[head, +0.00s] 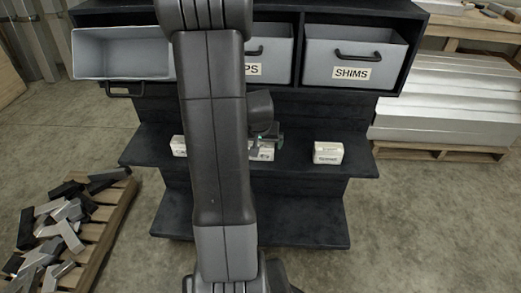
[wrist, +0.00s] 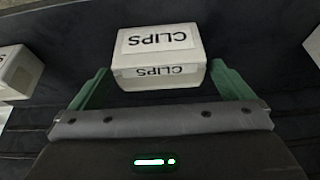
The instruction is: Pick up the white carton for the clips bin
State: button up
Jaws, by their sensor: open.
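The white carton (wrist: 160,50) with CLIPS labels on its top and near side sits on the dark shelf, right in front of my gripper (wrist: 160,72) in the wrist view. My gripper is open, with one green finger at each side of the carton's near end. I cannot tell whether they touch it. In the head view the carton (head: 264,152) shows only partly behind my arm. The grey middle bin (head: 270,45) has a label ending in "PS"; the rest is hidden by my arm.
A white carton (head: 179,146) stands to the left on the same shelf and another (head: 328,153) to the right. The left grey bin (head: 125,52) is tilted open and looks empty; the SHIMS bin (head: 345,50) is at right. A pallet of metal offcuts (head: 95,225) lies at lower left.

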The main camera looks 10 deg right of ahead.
jog(key=x, duration=0.2)
jog(key=shift+f, duration=0.4)
jog(key=c, duration=0.9)
jog(key=shift+c, duration=0.2)
jog(key=shift+r, duration=0.15)
